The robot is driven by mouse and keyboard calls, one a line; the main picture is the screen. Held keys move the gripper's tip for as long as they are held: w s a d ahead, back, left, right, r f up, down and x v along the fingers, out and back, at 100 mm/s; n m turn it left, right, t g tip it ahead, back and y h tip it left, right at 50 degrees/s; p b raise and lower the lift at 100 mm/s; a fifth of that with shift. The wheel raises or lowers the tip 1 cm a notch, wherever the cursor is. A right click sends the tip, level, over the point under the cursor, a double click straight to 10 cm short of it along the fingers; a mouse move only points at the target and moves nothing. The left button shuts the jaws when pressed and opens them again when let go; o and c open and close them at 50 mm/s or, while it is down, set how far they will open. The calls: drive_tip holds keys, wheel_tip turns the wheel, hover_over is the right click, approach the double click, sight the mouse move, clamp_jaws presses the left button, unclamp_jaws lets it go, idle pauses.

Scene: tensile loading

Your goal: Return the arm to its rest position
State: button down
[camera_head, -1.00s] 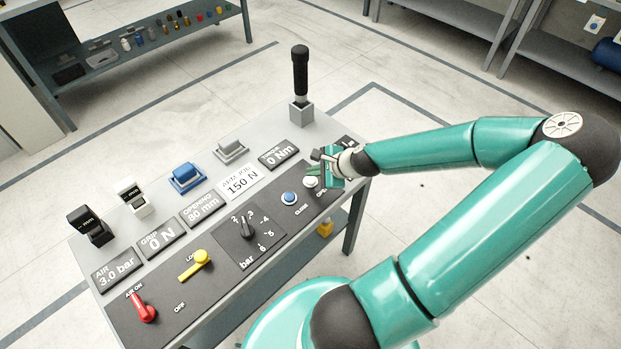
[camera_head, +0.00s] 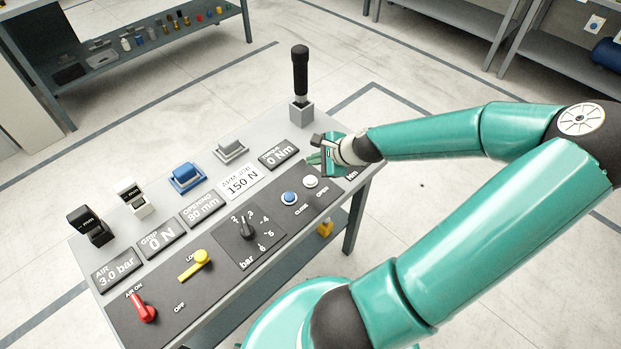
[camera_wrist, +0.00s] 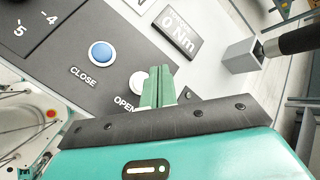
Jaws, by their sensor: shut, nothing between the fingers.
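My gripper (camera_head: 318,158) is above the right end of the control bench (camera_head: 345,192), just up and right of the white OPEN button (camera_head: 311,182). In the wrist view my gripper's green fingers (camera_wrist: 158,88) are together with nothing between them. They overlap the edge of the white OPEN button (camera_wrist: 137,84) in that view; I cannot tell the gap in height. The blue CLOSE button (camera_head: 289,198) lies to the left and also shows in the wrist view (camera_wrist: 101,54). My arm reaches in from the right.
A black-handled tool (camera_head: 300,70) stands upright in a grey holder (camera_head: 301,111) at the bench's back right. A red lever (camera_head: 142,308), yellow lever (camera_head: 193,265) and black dial (camera_head: 246,229) sit on the panel. Open floor lies right of the bench.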

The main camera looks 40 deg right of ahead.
idle(0.4)
drive_tip(key=a+n+g, duration=0.1)
drive_tip(key=a, duration=0.1)
drive_tip(key=a+f+n+g, duration=0.1)
drive_tip(key=a+n, duration=0.1)
drive_tip(key=a+f+n+g, duration=0.1)
drive_tip(key=a+n, duration=0.1)
drive_tip(key=shift+s+a+f+g+y, duration=0.1)
drive_tip(key=shift+s+a+g+y, duration=0.1)
drive_tip(key=shift+a+g+y, duration=0.15)
drive_tip(key=s+a+r+n+h, duration=0.1)
drive_tip(key=s+a+r+n, duration=0.3)
drive_tip(key=a+r+n, duration=0.5)
drive_tip(key=s+a+r+n+h, duration=0.1)
drive_tip(key=s+a+r+n, duration=0.4)
drive_tip(key=a+r+n, duration=0.5)
wheel_tip(320, 180, up, 8)
drive_tip(key=shift+a+f+n+h, duration=0.2)
drive_tip(key=shift+a+n+h, duration=0.15)
drive_tip(key=shift+a, duration=0.65)
